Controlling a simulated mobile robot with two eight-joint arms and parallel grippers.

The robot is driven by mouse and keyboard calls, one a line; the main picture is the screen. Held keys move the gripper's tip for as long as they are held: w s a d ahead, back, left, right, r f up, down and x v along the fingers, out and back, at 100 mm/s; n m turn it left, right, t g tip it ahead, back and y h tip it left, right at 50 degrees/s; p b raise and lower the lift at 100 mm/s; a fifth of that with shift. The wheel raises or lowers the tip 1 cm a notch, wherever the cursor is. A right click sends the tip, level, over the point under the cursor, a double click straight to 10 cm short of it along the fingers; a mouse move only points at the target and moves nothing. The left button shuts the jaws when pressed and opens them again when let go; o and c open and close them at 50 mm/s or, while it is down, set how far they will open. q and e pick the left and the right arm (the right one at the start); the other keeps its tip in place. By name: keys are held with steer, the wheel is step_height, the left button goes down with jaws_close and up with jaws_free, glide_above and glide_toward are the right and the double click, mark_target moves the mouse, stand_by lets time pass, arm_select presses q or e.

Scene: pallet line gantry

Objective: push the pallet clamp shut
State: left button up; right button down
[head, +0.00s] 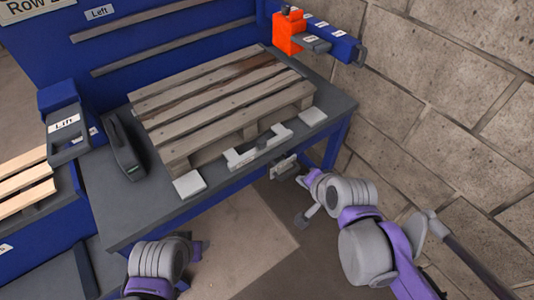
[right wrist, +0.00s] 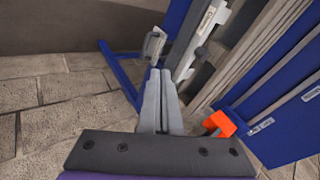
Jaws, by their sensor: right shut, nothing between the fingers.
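The wooden pallet (head: 222,100) lies on a dark grey table. The light grey pallet clamp (head: 258,149) is at the table's front edge, against the pallet's near side. A small pale plate (head: 284,167) sits just below the edge; I cannot tell whether it belongs to the clamp. In the right wrist view a pale bar (right wrist: 204,35) and plate (right wrist: 153,46) lie beyond my fingertips. My right gripper (head: 301,181) is shut and empty, near the plate; contact is unclear. Its fingers show in the right wrist view (right wrist: 160,74). My left gripper (head: 200,248) is low; its fingers are unclear.
An orange block (head: 288,33) with a labelled blue arm stands at the back right. A handle unit marked "Lift" (head: 66,124) and a dark device (head: 124,146) are left of the pallet. A block wall (head: 440,110) closes the right side. Floor in front is open.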

arm_select(q)
step_height(320, 180, down, 2)
steer(key=shift+s+f+b, duration=0.1)
steer(key=shift+b, duration=0.5)
arm_select(e)
steer(key=w+a+m+t+y, duration=0.1)
steer(key=w+a+m, duration=0.3)
steer(key=w, duration=0.2)
steer(key=shift+a, duration=0.3)
steer(key=shift+r, duration=0.1)
steer(key=b, duration=0.1)
glide_toward(263, 147)
steer(key=x, duration=0.5)
steer(key=shift+f, duration=0.3)
arm_select(q)
steer(key=shift+s+f, duration=0.1)
steer(key=shift+f, duration=0.6)
arm_select(e)
steer(key=shift+w+a, duration=0.1)
steer(key=shift+w, duration=0.15)
